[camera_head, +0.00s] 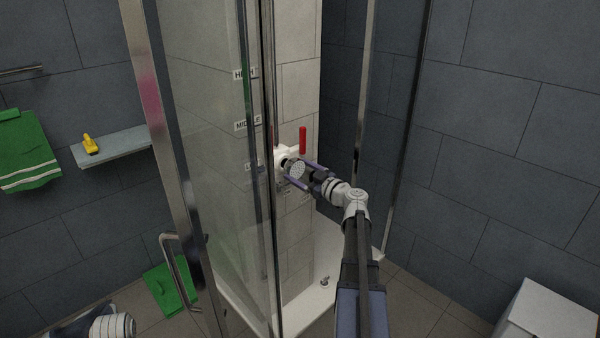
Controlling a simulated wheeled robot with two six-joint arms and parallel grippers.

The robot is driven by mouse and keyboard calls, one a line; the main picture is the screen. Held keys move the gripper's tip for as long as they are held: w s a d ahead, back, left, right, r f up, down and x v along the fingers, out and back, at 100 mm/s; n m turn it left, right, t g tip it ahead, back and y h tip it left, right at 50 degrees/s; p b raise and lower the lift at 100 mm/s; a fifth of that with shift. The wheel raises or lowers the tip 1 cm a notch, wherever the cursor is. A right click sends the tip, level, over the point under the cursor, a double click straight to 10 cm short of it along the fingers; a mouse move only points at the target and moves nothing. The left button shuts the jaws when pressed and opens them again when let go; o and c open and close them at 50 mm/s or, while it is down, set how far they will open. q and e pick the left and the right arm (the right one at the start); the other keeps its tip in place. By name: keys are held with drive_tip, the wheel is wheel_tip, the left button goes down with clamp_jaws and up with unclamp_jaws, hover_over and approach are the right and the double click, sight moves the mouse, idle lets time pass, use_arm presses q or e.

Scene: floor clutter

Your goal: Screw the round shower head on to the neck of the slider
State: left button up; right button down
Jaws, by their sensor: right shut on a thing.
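The round shower head (297,170) has a pale, dotted face and sits between the fingers of my right gripper (299,175), which is shut on it. The white slider (281,155) is on the rail by the tiled shower wall, just behind and left of the head. The head appears against or very close to the slider's neck; I cannot tell whether they touch. The neck itself is hidden. A red lever (302,140) stands upright just above and right of the head. My left gripper is not in view; only part of my left arm shows at the bottom left.
A glass shower door with a metal frame (160,130) and handle (176,265) stands left of my right arm. HIGH (244,73) and MIDDLE (247,125) labels mark the rail. A shelf (115,146) holds a yellow object (90,144). A white box (548,312) stands lower right.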

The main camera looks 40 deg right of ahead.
drive_tip(key=shift+w+a, duration=0.1)
drive_tip(key=shift+w, duration=1.15)
unclamp_jaws()
drive_tip(key=s, duration=0.8)
drive_tip(key=shift+d, duration=0.3)
idle(0.8)
